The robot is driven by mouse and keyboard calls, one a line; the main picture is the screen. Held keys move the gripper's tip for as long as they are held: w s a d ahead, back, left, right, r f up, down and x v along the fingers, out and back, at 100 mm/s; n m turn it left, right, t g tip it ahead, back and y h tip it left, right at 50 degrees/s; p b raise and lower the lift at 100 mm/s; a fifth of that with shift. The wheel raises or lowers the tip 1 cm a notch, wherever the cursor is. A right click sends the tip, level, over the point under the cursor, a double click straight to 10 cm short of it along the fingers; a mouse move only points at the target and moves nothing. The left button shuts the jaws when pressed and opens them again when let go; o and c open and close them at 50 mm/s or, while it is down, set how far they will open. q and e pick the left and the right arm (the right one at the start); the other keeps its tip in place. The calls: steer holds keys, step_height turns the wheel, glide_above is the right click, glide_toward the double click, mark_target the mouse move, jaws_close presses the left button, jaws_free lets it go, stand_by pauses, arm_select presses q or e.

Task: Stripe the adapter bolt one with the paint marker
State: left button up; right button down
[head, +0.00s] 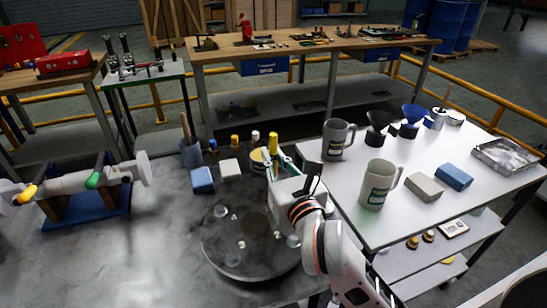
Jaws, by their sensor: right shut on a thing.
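A round dark grey adapter plate (228,262) lies flat on the grey bench, with several small pale bolt heads on its face. My right gripper (272,163) is beyond the plate's far edge, beside a yellow-labelled can (257,163). It is shut on a slim thing, seemingly the paint marker, mostly hidden by the fingers. A yellow-topped piece (273,139) shows just above the fingertips; I cannot tell whether it is part of the held thing. My left gripper is not in view.
Blue block (202,180), white block (230,170) and a brush cup (191,153) stand behind the plate. A white table (330,184) with mugs (376,187) is at right. The bench front left is clear.

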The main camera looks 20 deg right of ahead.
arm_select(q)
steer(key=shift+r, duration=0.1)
arm_select(e)
steer(key=shift+f+b, duration=0.6)
steer(key=shift+f, duration=0.3)
steer(key=shift+f+b, duration=0.55)
steer(key=shift+f, duration=0.3)
steer(key=shift+f+b, duration=0.4)
steer(key=shift+f, duration=0.1)
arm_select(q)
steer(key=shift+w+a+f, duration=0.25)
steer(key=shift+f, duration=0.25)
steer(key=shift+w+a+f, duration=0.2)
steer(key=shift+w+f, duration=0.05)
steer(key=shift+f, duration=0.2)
arm_select(e)
steer(key=shift+w, duration=0.2)
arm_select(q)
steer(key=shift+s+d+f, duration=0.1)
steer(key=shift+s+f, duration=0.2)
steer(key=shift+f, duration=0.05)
arm_select(e)
steer(key=shift+f, duration=0.25)
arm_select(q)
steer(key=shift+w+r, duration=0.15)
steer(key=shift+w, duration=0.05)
arm_select(e)
steer(key=shift+s+a, duration=0.1)
steer(key=shift+s, duration=0.35)
